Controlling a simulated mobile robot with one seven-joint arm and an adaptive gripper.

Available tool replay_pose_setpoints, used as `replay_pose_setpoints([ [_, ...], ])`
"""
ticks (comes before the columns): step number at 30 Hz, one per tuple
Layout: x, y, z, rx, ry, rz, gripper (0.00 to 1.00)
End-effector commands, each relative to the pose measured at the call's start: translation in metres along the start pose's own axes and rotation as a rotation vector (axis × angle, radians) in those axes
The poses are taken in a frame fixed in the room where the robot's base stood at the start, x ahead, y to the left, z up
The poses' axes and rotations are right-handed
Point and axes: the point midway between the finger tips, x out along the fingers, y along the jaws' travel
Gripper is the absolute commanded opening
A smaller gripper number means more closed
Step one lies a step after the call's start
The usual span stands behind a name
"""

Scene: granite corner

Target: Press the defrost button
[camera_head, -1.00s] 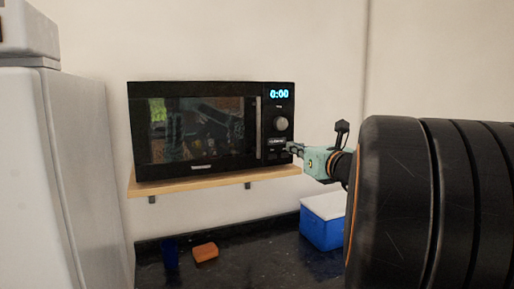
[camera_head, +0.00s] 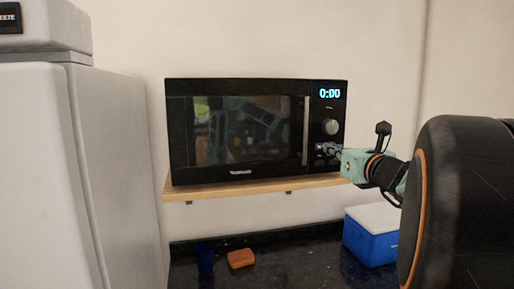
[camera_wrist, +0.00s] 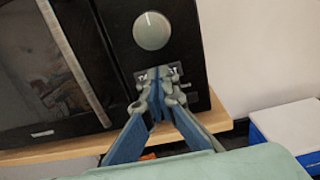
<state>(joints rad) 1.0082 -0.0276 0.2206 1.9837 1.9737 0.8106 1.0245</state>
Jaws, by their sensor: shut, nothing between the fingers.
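A black microwave (camera_head: 240,130) stands on a wooden wall shelf, its door shut and its display (camera_head: 330,93) reading 0:00. Its control panel is on the right, with a round silver knob (camera_head: 331,127) below the display; the knob also shows in the wrist view (camera_wrist: 152,31). A row of small buttons (camera_wrist: 172,72) lies below the knob, mostly covered by my fingers, so their labels cannot be read. My gripper (camera_head: 321,149) is shut and empty, its fingertips at the button area just below the knob. In the wrist view the fingertips (camera_wrist: 158,78) meet there; contact cannot be told.
The wooden shelf (camera_head: 215,190) runs under the microwave. A blue cooler with a white lid (camera_head: 368,240), an orange sponge-like block (camera_head: 241,259) and a dark blue cup (camera_head: 205,258) are on the dark counter below. A pale fridge (camera_head: 45,170) stands at left.

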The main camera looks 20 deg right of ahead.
Motion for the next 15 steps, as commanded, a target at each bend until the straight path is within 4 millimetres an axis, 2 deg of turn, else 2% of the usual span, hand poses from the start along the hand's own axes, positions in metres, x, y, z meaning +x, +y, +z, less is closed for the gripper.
replay_pose_setpoints([
  [7,0.002,0.001,-0.001,0.000,0.000,0.002,0.00],
  [15,0.018,0.001,-0.001,0.002,-0.001,0.003,0.00],
])
